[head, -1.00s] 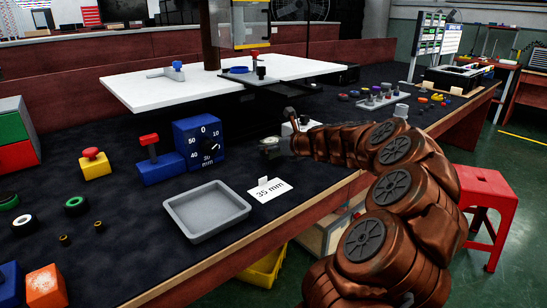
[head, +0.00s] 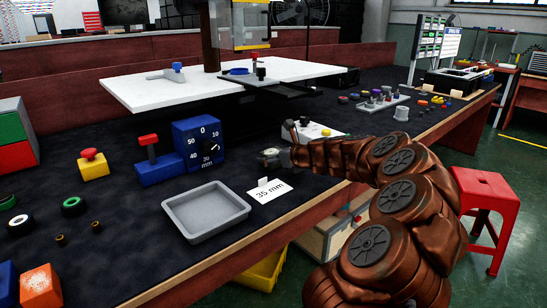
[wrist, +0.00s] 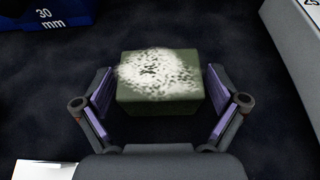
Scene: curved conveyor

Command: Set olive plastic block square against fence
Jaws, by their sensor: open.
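The olive block (wrist: 150,106) is in the middle of the wrist view, its top speckled white. My gripper (wrist: 158,92) is open, with one finger on each side of the block. Dark gaps show between the fingers and the block's sides, with the left gap wider at the front. In the head view my gripper (head: 277,157) is low over the dark bench mat, right of the blue dial box (head: 197,145). The block cannot be made out clearly there. The white machine table (head: 150,90) stands behind; I cannot tell which part of it is the fence.
The dial box also shows in the wrist view (wrist: 52,14). A grey-sided box (wrist: 292,45) is at the right there. A white 35 mm card (head: 270,191) and an empty grey tray (head: 207,211) lie in front, near the bench edge. Black mat is clear around the block.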

